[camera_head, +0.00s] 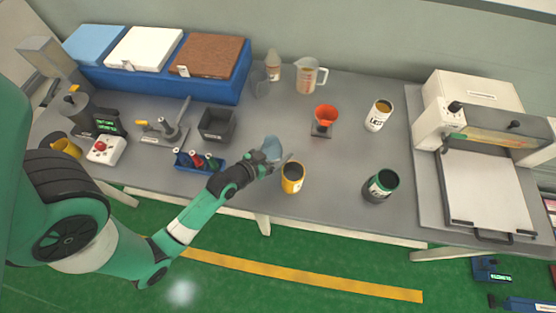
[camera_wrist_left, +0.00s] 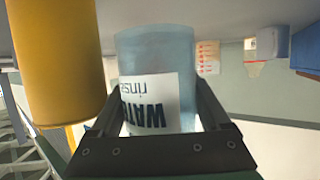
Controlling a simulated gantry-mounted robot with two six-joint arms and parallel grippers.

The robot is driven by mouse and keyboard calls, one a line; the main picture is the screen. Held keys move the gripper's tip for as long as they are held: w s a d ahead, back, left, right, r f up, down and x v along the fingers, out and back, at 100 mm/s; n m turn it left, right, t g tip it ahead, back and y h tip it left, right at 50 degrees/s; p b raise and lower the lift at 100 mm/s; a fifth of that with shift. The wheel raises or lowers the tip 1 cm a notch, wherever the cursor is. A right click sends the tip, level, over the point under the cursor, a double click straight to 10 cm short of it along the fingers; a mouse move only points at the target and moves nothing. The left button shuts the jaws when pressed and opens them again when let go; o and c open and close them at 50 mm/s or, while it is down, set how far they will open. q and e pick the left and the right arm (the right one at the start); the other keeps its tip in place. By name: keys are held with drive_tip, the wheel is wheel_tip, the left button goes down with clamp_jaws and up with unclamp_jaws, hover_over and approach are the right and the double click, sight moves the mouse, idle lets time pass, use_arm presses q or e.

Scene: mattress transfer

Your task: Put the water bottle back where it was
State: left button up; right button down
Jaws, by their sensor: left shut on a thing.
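The water bottle (camera_head: 271,145) is pale blue and translucent. In the left wrist view the water bottle (camera_wrist_left: 158,55) has a white label reading "WATER rinse", which appears upside down. My left gripper (camera_head: 268,157) is shut around it, with a dark finger on each side of the bottle in the wrist view. The gripper hides part of the bottle in the head view, and I cannot tell whether its base touches the table. A yellow container (camera_head: 292,176) with a dark top stands just right of the bottle. My right gripper is not in view.
A blue tray (camera_head: 212,165) of small bottles lies left of my gripper. Behind are a dark square bin (camera_head: 217,124), an orange funnel on a stand (camera_head: 325,117), a measuring jug (camera_head: 308,76) and a small bottle (camera_head: 273,66). Labelled jars (camera_head: 378,116) stand to the right.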

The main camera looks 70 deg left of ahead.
use_arm(q)
drive_tip(key=shift+f+b, duration=0.9)
drive_tip(key=shift+f, duration=1.65)
drive_tip(key=o, duration=1.3)
drive_tip(key=shift+r, duration=0.3)
drive_tip(key=v, duration=1.1)
drive_tip(key=shift+s+f, duration=0.2)
drive_tip(key=shift+s+d+r, duration=0.2)
drive_tip(key=shift+r, duration=0.05)
